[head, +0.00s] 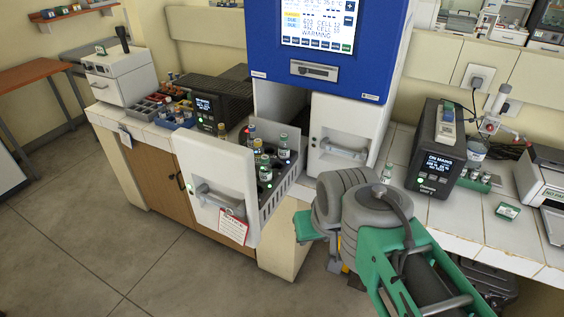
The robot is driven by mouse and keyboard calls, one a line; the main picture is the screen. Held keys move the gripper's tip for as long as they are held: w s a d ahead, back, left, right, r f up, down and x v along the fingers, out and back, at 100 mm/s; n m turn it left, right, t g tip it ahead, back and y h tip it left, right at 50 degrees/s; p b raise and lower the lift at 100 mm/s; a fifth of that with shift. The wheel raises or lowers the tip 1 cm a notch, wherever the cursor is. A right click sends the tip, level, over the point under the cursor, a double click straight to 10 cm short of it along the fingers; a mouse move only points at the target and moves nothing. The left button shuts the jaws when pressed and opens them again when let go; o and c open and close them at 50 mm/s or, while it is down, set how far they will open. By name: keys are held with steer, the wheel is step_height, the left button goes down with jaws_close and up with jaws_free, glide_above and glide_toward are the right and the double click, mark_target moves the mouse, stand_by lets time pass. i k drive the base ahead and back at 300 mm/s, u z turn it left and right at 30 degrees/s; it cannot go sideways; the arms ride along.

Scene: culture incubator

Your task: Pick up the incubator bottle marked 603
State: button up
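Several small capped bottles stand upright in a rack in the pulled-out left drawer (216,193) of the blue and white incubator (316,74). The incubator screen (318,24) shows lines that seem to read 603 and 402, with the word WARNING. My gripper (305,228) is just right of the drawer, below the counter's front edge. My wrist mostly hides it, and its fingers cannot be made out.
The right drawer (343,137) is shut. Racks (181,115) and a white device (119,75) are at left. The floor (110,235) before the drawer is clear.

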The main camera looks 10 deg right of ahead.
mark_target(284, 146)
steer(key=u, duration=1.9)
steer(key=k, duration=0.65)
steer(key=z, duration=0.8)
steer(key=i, duration=1)
